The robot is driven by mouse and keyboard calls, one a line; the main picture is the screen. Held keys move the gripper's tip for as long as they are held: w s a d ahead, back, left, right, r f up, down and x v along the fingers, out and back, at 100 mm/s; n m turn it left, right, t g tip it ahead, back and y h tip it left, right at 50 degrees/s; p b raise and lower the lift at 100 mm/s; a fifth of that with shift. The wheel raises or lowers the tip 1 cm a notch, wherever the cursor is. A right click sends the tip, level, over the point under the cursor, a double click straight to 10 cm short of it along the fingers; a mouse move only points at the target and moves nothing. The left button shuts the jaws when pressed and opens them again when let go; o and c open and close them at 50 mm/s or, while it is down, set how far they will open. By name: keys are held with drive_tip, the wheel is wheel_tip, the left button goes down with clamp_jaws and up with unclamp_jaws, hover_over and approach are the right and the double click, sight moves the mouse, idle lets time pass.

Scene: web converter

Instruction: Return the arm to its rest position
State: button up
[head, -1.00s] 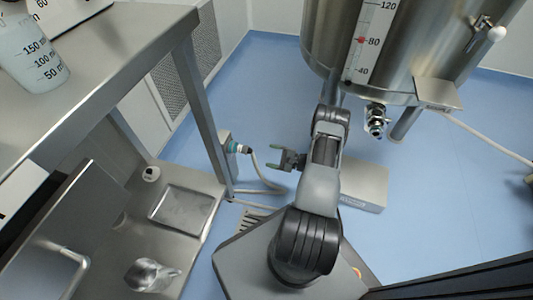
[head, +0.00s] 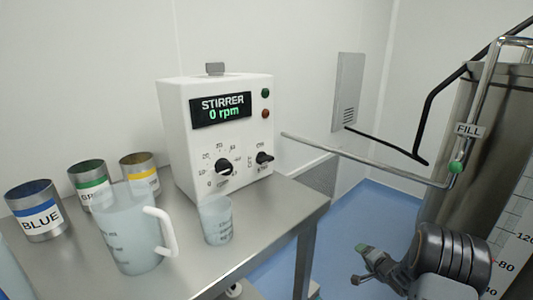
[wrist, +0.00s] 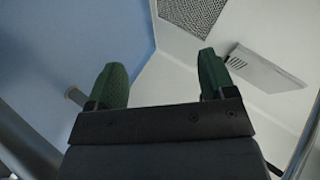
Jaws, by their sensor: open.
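My gripper (head: 364,262) shows at the lower right of the head view, at the end of my dark grey arm, in front of the steel tank. In the wrist view my gripper (wrist: 158,80) has its two green fingers spread wide apart with nothing between them. It is open and empty. It touches nothing that I can see. Most of my arm is cut off by the bottom edge of the head view.
A steel table (head: 283,218) holds a white stirrer box (head: 215,140) reading 0 rpm, a jug (head: 128,235), a small beaker (head: 216,222) and blue, green and yellow labelled cans. The steel tank (head: 455,150) stands right, with a fill pipe (head: 385,168). Blue floor (head: 375,215) lies between.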

drive_tip(key=s+a+r+n+g+h+p, duration=0.25)
drive_tip(key=r+p, duration=0.35)
drive_tip(key=r, duration=0.9)
drive_tip(key=s+a+r+n+g+h+p, duration=0.1)
drive_tip(key=s+a+r+n+h+p, duration=0.25)
drive_tip(key=r, duration=1.05)
drive_tip(key=s+a+r+n+g+y+p, duration=0.1)
drive_tip(key=s+a+r+n+g+p, duration=0.1)
drive_tip(key=s+a+r+p, duration=0.4)
drive_tip(key=s+a+r+n+g+y+p, duration=0.2)
drive_tip(key=s+a+r+p, duration=0.5)
drive_tip(key=s, duration=0.7)
wheel_tip(320, 180, up, 2)
drive_tip(key=shift+s+a+n+g+y, duration=0.3)
drive_tip(key=shift+a+n+g, duration=0.05)
drive_tip(key=shift+a+n, duration=0.15)
